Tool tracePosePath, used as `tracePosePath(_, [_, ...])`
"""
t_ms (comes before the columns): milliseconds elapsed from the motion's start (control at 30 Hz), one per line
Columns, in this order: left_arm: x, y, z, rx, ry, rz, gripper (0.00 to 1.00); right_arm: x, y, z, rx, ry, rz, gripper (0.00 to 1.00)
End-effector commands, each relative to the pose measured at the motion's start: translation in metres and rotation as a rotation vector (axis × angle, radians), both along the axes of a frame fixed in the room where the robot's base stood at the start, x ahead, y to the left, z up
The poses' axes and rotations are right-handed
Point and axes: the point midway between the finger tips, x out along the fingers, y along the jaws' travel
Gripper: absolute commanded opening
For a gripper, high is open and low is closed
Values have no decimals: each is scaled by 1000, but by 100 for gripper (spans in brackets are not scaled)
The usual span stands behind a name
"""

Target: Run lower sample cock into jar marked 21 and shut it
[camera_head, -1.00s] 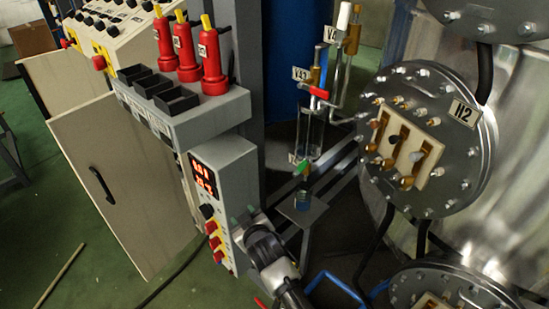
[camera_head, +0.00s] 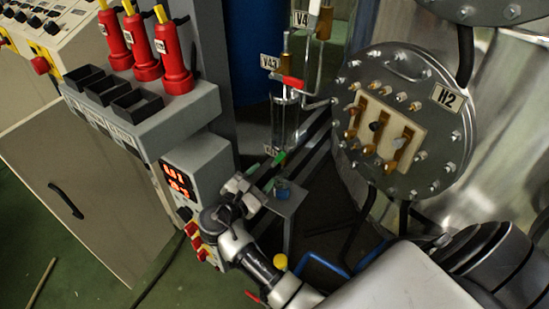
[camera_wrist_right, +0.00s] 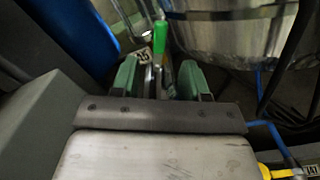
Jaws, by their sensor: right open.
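The lower sample cock has a green handle (camera_head: 279,158) below the glass sample vessel (camera_head: 284,125) in the head view. A small jar with blue in it (camera_head: 283,190) stands beneath it on a small metal shelf; its mark is not readable. My right gripper (camera_head: 254,184) is just left of the cock and jar. In the right wrist view, the two green fingers (camera_wrist_right: 158,78) are apart and the green handle (camera_wrist_right: 160,50) shows upright ahead, between them. I cannot tell whether they touch it. My left gripper is not in view.
A red-handled valve (camera_head: 292,82) labelled V43 is above the glass vessel. The control box with a red display (camera_head: 179,180) stands close to my right gripper's left. A blue pipe (camera_head: 325,264) runs low in front.

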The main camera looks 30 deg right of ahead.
Motion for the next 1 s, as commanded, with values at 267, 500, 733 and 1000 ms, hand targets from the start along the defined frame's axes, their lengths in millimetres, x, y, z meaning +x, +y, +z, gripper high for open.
tracePosePath(267, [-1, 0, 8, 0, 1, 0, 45, 20, -48, 1, -1, -1, 0, 45])
tracePosePath(500, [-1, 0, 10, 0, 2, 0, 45, 27, -65, 0, 2, 0, 2, 45])
tracePosePath(733, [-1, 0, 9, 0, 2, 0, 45, 28, -67, 0, 3, -1, 2, 45])
tracePosePath(1000, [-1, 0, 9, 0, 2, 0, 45, 28, -66, 0, 3, -1, 2, 11])
